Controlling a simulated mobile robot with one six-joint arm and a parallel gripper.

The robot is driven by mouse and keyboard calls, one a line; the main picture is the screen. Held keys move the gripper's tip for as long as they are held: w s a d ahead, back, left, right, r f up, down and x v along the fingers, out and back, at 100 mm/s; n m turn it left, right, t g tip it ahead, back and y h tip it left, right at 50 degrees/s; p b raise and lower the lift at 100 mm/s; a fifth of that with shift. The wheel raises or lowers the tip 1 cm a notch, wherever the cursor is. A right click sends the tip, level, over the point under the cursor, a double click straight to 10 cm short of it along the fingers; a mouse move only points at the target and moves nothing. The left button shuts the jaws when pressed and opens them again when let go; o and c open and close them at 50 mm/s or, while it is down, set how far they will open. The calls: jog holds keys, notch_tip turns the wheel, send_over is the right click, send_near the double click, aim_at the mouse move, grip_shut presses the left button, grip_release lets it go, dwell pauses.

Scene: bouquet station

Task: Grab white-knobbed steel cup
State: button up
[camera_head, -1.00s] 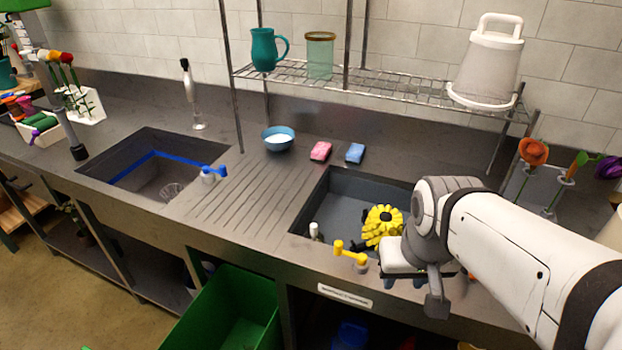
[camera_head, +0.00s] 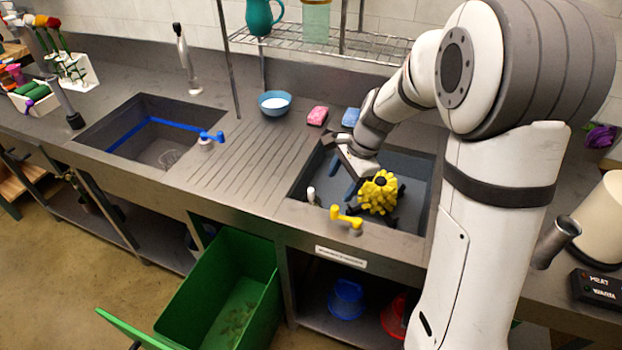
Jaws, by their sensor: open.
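A small white-topped piece (camera_head: 311,194) stands at the left front edge of the right sink. It is too small to tell whether it is the white-knobbed steel cup. A steel cylinder (camera_head: 556,242) leans at the right by a cream-coloured vessel, with no white knob visible on it. My gripper (camera_head: 343,178) is open over the right sink (camera_head: 410,168), with its dark blue fingers pointing down. It is right of and above the white-topped piece, apart from it, and close to the yellow flower-like object (camera_head: 379,192). No object shows between the fingers.
A yellow tap handle (camera_head: 346,216) stands at the sink's front edge. A pink sponge (camera_head: 317,116), a blue sponge (camera_head: 351,117) and a blue bowl (camera_head: 275,103) lie behind. A wire shelf (camera_head: 320,45) hangs above. The ribbed drainboard (camera_head: 235,150) is clear.

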aim_at(313, 199)
jog(key=w+a+f+m, duration=0.1)
jog(key=a+f, duration=0.1)
jog(key=f, duration=0.2)
jog(key=w+a+f+m+p, duration=0.1)
jog(key=w+a+f+m, duration=0.1)
jog(key=f, duration=0.3)
jog(key=w+a+f+m+y, duration=0.1)
jog(key=w+a+f+m, duration=0.1)
jog(key=f, duration=0.3)
jog(key=shift+w+a+g+p, duration=0.15)
jog(key=shift+a+g+p, duration=0.15)
jog(key=shift+a, duration=0.1)
jog(key=shift+r, duration=0.1)
jog(key=shift+c, duration=0.3)
jog(key=c, duration=0.7)
